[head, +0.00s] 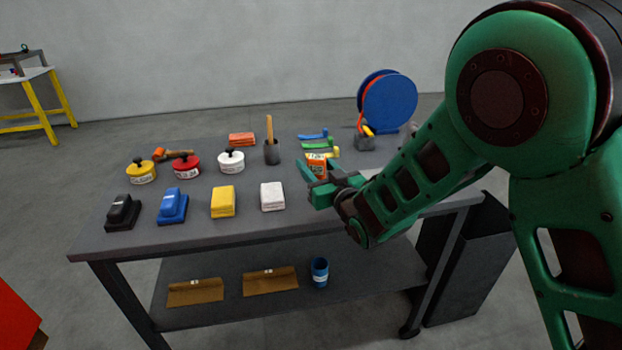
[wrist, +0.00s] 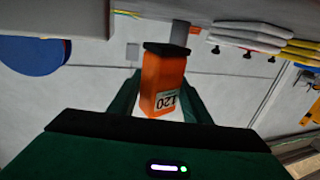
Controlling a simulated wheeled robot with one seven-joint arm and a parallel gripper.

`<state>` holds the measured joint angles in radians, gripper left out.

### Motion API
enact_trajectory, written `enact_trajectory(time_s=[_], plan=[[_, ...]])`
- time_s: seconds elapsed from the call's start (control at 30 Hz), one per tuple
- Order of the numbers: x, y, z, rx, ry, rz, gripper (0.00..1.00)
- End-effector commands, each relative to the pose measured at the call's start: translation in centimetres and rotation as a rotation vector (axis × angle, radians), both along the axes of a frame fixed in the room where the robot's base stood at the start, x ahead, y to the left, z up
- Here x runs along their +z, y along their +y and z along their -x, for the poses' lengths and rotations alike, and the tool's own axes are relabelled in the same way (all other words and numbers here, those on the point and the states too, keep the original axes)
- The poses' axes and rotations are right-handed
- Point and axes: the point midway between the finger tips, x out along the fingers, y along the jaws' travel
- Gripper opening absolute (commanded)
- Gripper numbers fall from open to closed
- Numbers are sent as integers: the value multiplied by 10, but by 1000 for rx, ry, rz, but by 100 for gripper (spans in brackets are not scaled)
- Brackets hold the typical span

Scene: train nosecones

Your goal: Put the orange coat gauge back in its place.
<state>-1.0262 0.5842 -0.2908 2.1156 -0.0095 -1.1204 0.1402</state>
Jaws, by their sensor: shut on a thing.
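My gripper (head: 320,172) is shut on the orange coat gauge (head: 316,165), near the right half of the workbench (head: 210,236). In the wrist view the gauge (wrist: 163,88) stands between the two green fingers, with a dark end cap and a white label that reads 120. It seems to be held above the bench top, but the gap is hard to judge. My gripper partly hides the gauge in the head view. I cannot tell which spot is the gauge's place.
Coloured scrapers (head: 318,145) lie just behind the gauge. The front strip is clear.

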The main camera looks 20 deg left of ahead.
Motion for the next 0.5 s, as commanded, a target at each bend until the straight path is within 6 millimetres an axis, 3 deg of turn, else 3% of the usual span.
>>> enact_trajectory(time_s=[0.37, 0.5], plan=[[-39, 0, 0, 2, 1, 2, 14], [-40, 0, -1, 2, -1, -1, 14]])
